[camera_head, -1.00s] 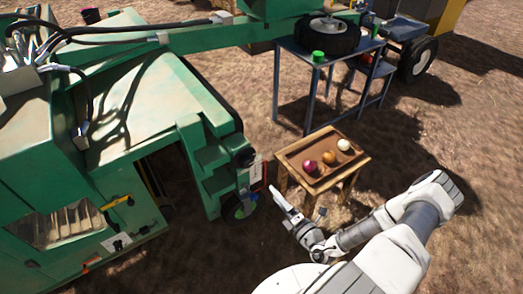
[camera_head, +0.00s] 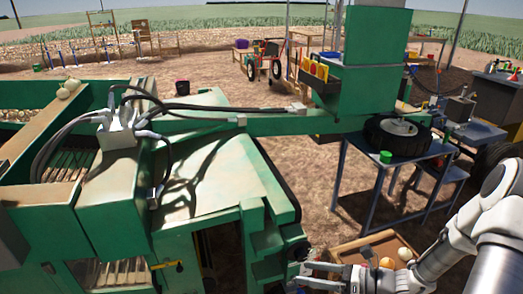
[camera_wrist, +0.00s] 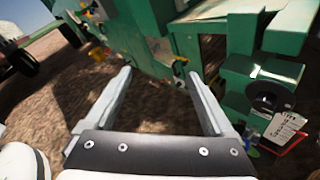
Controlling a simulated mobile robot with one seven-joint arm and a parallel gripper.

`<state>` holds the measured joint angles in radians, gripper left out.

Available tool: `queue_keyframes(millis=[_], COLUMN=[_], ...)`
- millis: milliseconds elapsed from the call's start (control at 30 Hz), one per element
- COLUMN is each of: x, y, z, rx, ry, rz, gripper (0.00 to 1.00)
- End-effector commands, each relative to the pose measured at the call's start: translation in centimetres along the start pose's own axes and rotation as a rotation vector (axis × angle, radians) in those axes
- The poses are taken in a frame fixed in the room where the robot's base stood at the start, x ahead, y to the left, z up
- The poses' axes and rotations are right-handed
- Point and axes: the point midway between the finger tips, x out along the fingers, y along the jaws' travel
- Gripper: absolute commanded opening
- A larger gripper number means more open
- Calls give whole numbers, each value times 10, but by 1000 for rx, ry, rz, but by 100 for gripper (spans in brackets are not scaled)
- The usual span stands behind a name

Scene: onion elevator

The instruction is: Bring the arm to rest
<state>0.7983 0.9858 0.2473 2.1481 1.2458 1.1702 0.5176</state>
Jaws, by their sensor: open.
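My white and grey arm (camera_head: 455,245) comes in from the right in the head view. My gripper (camera_head: 303,275) is at the lower middle, pointing left, in front of the wooden tray (camera_head: 392,236) in the picture. In the wrist view my gripper (camera_wrist: 158,76) has its two grey fingers spread wide with nothing between them. Brown ground and the green machine (camera_wrist: 150,40) show beyond the fingers.
The large green machine (camera_head: 205,150) fills the left and middle. The tray holds round onions (camera_head: 405,254). A paper tag (camera_wrist: 285,128) hangs on the machine close to the gripper's right.

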Motion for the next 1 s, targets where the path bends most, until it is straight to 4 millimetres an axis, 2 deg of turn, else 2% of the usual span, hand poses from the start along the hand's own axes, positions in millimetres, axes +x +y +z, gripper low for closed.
queue_keyframes(millis=[33,467,1000], x=[0,-16,-63], y=[12,96,182], z=[14,76,154], rx=[-72,-646,-1388], ry=[60,503,988], rz=[31,278,511], gripper=[88,88,88])
